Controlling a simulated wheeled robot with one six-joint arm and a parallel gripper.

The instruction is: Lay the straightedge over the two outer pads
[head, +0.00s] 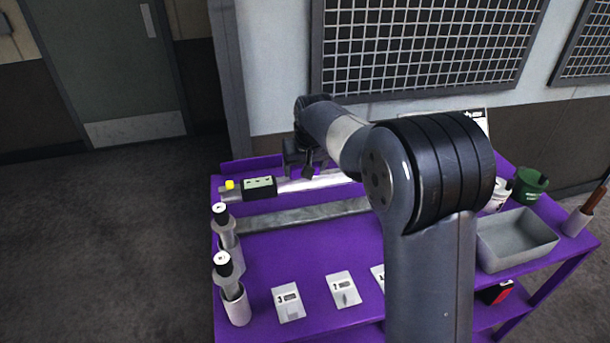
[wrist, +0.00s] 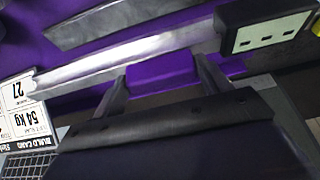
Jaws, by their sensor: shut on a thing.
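A long bright silver bar, which looks like the straightedge (head: 325,182), runs along the back of the purple table; it also shows in the wrist view (wrist: 130,58). A dark box with a pale slotted face (head: 260,187) sits at its left end, beside a yellow cap (head: 229,185). My gripper (head: 303,172) is at the bar's far side. Its fingers close on a purple block (wrist: 162,70) against the bar, seemingly its grip. The bar's right end is hidden behind my arm in the head view. I cannot pick out the pads; whether the bar touches anything below is unclear.
A grey beam (head: 290,215) lies in front of the bar. Two black-topped cylinders (head: 229,265) stand at the left edge. Numbered cards (head: 288,302) lie at the front. A grey tray (head: 515,240), white cup and green pot (head: 530,186) are right. The middle table is clear.

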